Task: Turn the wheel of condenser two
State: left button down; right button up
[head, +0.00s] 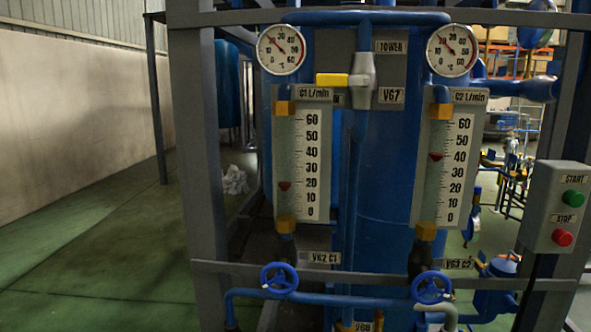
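The wheel of condenser two is a blue handwheel (432,288) at the lower right of the rig in the head view, below the label "VG3 C2" (458,264). Above it stands the C2 L/min flow meter (450,160), its red marker near 40. A similar blue handwheel (279,278) sits to the left near the label "VG2 C1" (325,258), under the C1 L/min flow meter (303,160), whose red marker is near 18. Neither of my grippers is in view, and nothing touches either wheel.
A grey frame bar (380,277) crosses behind the wheels, and a blue pipe (350,299) runs low between them. A box with green START and red STOP buttons (555,205) hangs at the right. A yellow-handled valve (335,80) is higher up. Green floor (100,260) is open at left.

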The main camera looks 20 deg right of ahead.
aim_at(430, 289)
jog(key=l+z, duration=0.1)
jog(key=z, duration=1.45)
